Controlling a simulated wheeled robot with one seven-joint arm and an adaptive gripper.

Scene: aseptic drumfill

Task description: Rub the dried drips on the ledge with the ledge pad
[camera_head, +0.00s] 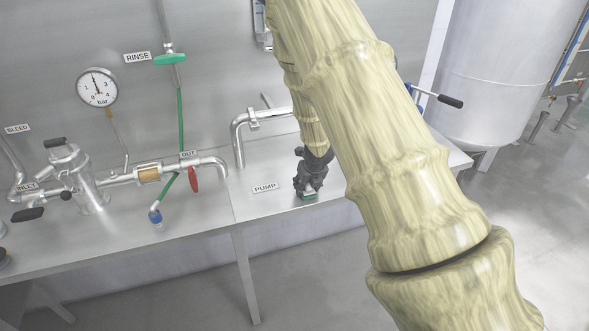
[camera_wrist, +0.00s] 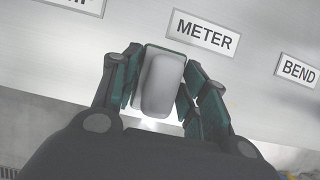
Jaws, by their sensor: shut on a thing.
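My gripper (camera_head: 308,190) is low over the front part of the steel ledge (camera_head: 215,212), to the right of the PUMP label (camera_head: 265,187). In the wrist view its green-lined fingers are shut on a pale grey, rounded block, which I take for the ledge pad (camera_wrist: 161,86). I cannot tell whether the pad touches the ledge. The METER label (camera_wrist: 205,32) and the BEND label (camera_wrist: 298,72) lie on the ledge beyond the fingers. I cannot make out any dried drips in either view; my arm hides part of the ledge.
A curved steel pipe (camera_head: 238,135) stands behind my gripper. Left of it are a red-handled valve (camera_head: 193,179), a strainer body (camera_head: 88,180) and a pressure gauge (camera_head: 97,87). A large steel tank (camera_head: 500,75) stands at the right. The ledge's front edge is open to the floor.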

